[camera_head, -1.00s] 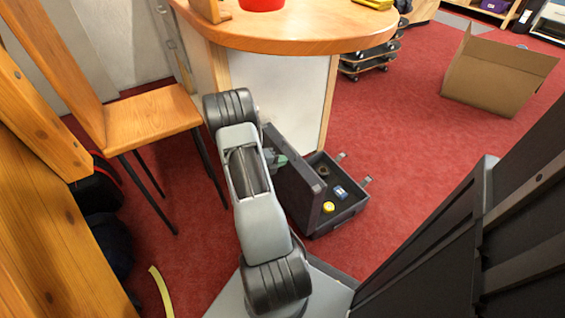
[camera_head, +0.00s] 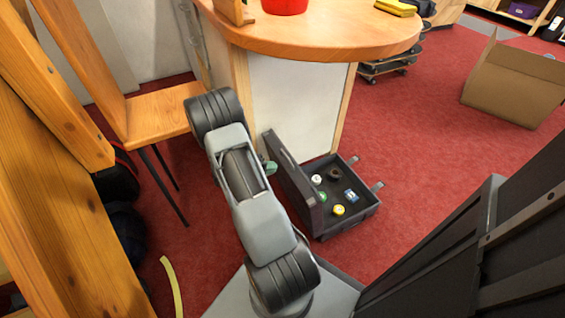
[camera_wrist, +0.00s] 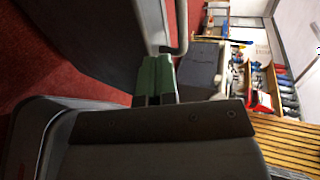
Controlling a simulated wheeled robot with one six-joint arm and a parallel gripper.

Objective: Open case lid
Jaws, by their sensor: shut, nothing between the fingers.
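The dark grey case (camera_head: 369,207) sits on the red floor beside the round table's base. Its lid (camera_head: 297,190) stands raised, steep and near upright, along the case's left side. The case interior shows several small items, including a yellow roll (camera_head: 338,210) and a blue one (camera_head: 351,195). My gripper (camera_head: 270,168) has green fingers, on the lid's outer left side close to its far end. The fingers (camera_wrist: 155,80) are shut with nothing between them in the wrist view. Whether they touch the lid is unclear; my arm and the lid hide part of them.
The round wooden table (camera_head: 320,40) stands just behind the case. A wooden chair (camera_head: 160,112) is to the left of my arm. A cardboard box (camera_head: 510,88) lies at the right. Red carpet between the case and box is clear.

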